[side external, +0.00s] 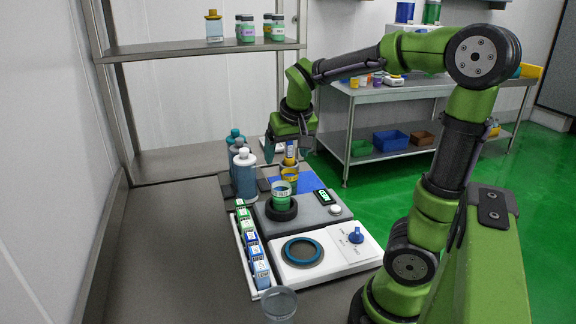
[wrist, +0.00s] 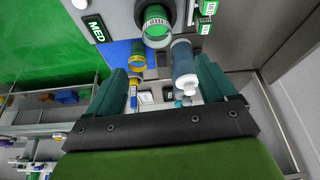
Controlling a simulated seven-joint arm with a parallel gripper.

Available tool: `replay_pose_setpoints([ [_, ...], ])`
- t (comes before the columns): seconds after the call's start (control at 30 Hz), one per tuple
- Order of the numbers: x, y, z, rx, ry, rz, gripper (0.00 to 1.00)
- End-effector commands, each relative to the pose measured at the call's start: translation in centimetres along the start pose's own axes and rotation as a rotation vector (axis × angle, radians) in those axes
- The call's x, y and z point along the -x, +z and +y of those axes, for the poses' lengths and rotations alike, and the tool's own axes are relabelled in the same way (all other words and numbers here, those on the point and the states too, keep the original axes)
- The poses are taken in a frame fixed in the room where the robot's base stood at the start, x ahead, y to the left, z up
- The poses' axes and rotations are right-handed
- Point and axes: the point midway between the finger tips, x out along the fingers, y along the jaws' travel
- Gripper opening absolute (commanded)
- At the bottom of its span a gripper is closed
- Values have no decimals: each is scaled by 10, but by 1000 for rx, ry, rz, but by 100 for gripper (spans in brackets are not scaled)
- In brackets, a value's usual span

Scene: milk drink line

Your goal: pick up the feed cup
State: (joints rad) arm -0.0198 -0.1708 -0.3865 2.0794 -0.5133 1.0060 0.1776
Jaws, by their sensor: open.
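A green cup with a white printed label (side external: 281,192) stands in a black ring on a grey unit; it also shows at the top of the wrist view (wrist: 156,28). A yellow-banded cup (side external: 289,174) stands on the blue mat (side external: 310,183) behind it, and shows in the wrist view (wrist: 138,60). I cannot tell which is the feed cup. My gripper (side external: 287,150) is open, pointing down above the mat, with its fingers spread; it also shows in the wrist view (wrist: 160,84). A yellow-and-blue tube (side external: 290,153) appears between the fingers in the side view; contact is unclear.
Grey-blue bottles (side external: 244,176) stand close left of the gripper. A white tray of small cartons (side external: 262,274) lines the left side. A white unit with a blue ring and blue knob (side external: 355,237) is in front. A clear dish (side external: 279,304) lies nearest; the left bench is clear.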

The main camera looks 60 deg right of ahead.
Motion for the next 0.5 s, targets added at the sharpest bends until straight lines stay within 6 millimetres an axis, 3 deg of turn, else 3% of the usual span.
replay_pose_setpoints([
  [0.17,-24,1,2,-10,10,-3,85],
  [0.5,-95,1,2,-10,8,-3,85],
])
